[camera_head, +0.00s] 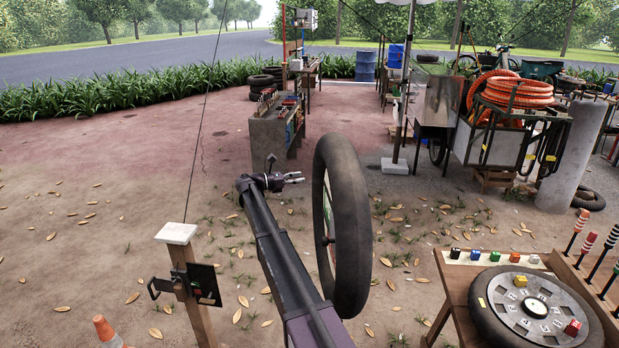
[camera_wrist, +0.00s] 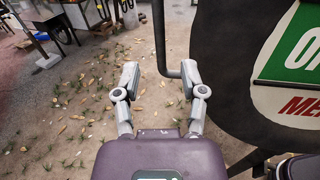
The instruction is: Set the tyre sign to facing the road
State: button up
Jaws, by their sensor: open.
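The tyre sign (camera_head: 352,235) is a big upright black tyre, seen nearly edge-on in the head view, just right of my arm. In the wrist view its face (camera_wrist: 288,55) fills the right side, with a green panel, white letters and red letters, cut off by the frame. A grey bent bar (camera_wrist: 160,35) comes down beside the tyre and turns right behind my right finger. My gripper (camera_head: 290,178) is left of the tyre. In the wrist view my gripper (camera_wrist: 160,72) is open, with the bar showing between its fingers; I cannot tell its depth.
The road (camera_head: 130,58) lies beyond the grass at the back left. A wooden post (camera_head: 190,290) with a black bracket stands front left. A table (camera_head: 455,300) with a tyre dial is front right. A hose cart (camera_head: 505,120) stands behind. Leaf-strewn ground left of my arm is mostly clear.

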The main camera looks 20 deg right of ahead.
jog(key=shift+w+a, duration=0.15)
jog(key=shift+a, duration=1.5)
jog(key=shift+s+f, duration=0.1)
jog(key=shift+s, duration=0.1)
jog(key=c, duration=0.7)
jog(key=s+f+m+y, duration=0.1)
jog(key=s+f, duration=0.1)
jog(key=s, duration=0.2)
jog(key=s+f+m+y, duration=0.1)
jog(key=s+f+y, duration=0.1)
jog(key=s+f, duration=0.1)
jog(key=s+a+f+m+y, duration=0.1)
jog(key=s+f+m, duration=0.1)
jog(key=s, duration=0.3)
jog(key=shift+s+f+t+y, duration=0.2)
jog(key=shift+t+y, duration=0.1)
jog(key=shift+y, duration=0.1)
grip_shut()
jog(key=s+a+f+m+y, duration=0.3)
jog(key=s+a+m+y, duration=0.1)
jog(key=s, duration=0.5)
jog(key=s+a+f+m+y, duration=0.4)
jog(key=s+a, duration=0.2)
jog(key=s, duration=0.4)
jog(key=s+a+f+m+t+y, duration=0.1)
jog(key=s+a+f+m+y, duration=0.3)
jog(key=s, duration=0.6)
jog(key=shift+s+a+m+y, duration=0.2)
jog(key=shift+a+m+y, duration=0.2)
jog(key=shift+a+y, duration=0.35)
